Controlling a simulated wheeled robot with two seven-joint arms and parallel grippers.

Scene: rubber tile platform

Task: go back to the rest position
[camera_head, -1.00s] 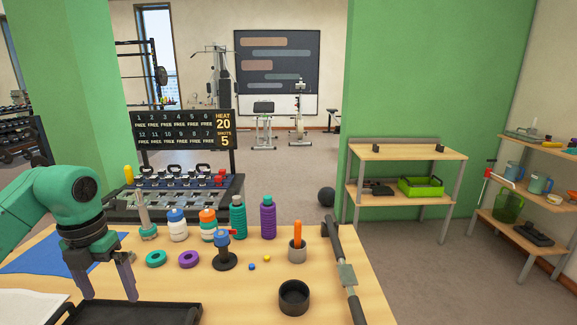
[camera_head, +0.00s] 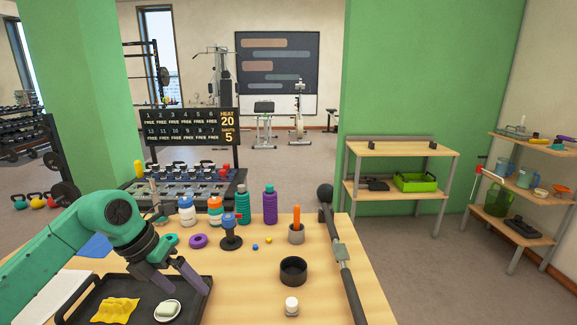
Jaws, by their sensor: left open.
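My left gripper (camera_head: 189,289) reaches in from the left, with its two dark fingers spread apart and pointing down over the black tray (camera_head: 203,310). Nothing is between the fingers. In the tray lie a yellow cloth (camera_head: 116,310) and a white dish with a pale green piece (camera_head: 167,310), close to the fingers in the picture; I cannot tell the gap. My right gripper is not in view.
Bottles, including a purple one (camera_head: 270,205), stand along the table's back edge.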

